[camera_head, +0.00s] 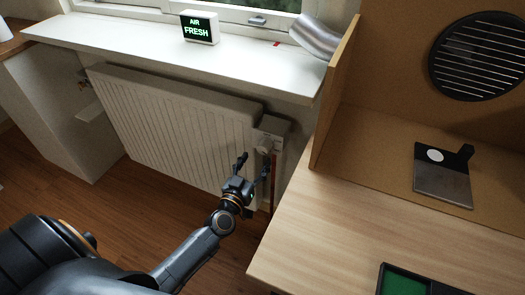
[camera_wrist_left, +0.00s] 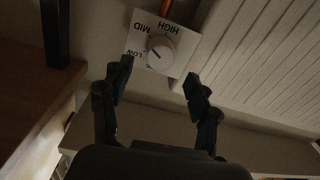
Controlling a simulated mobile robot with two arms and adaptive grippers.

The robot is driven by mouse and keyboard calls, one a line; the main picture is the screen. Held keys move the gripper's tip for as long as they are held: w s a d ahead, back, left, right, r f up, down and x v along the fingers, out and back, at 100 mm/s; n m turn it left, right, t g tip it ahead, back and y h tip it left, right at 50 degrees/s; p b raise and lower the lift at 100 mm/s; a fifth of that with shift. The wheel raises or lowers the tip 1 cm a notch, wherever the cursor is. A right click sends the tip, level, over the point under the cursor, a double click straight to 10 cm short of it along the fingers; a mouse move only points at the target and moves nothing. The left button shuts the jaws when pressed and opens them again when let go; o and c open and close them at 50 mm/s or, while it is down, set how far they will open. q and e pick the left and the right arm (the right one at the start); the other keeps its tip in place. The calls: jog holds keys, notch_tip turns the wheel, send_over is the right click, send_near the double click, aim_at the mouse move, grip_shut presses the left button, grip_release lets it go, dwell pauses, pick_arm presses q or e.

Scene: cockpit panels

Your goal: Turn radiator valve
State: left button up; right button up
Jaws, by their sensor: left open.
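The white radiator (camera_head: 170,115) stands below the window sill. Its valve knob (camera_head: 266,143) is at the radiator's right end. In the left wrist view the round white knob (camera_wrist_left: 161,54) sits on a plate (camera_wrist_left: 139,31) marked LOW, MID and HIGH, which appears upside down. A dark pointer line on the knob points toward the side with LOW and MID; its exact setting is hard to tell. My left gripper (camera_head: 254,163) is open and empty just below the knob. In the wrist view its fingers (camera_wrist_left: 157,75) are spread to either side, apart from the knob. My right gripper is not in view.
A wooden desk (camera_head: 325,220) with an upright side panel (camera_head: 335,95) stands close to the right of the valve. A red pipe (camera_head: 273,180) runs down beside it. The white sill (camera_head: 130,50) holds an AIR FRESH sign (camera_head: 198,27). Open floor (camera_head: 140,190) lies in front.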

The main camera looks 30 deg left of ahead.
aim_at(262, 151)
pick_arm(q)
jog(key=w, duration=0.4)
jog(key=shift+w+a+f+b, duration=0.1)
jog(key=shift+w+a+b, duration=0.1)
jog(key=shift+w+b, duration=0.15)
jog(key=shift+w, duration=0.7)
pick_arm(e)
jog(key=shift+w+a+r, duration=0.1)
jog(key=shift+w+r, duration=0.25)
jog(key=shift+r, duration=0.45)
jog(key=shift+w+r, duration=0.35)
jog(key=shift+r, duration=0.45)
pick_arm(q)
jog(key=shift+c, duration=0.5)
jog(key=c, duration=1.1)
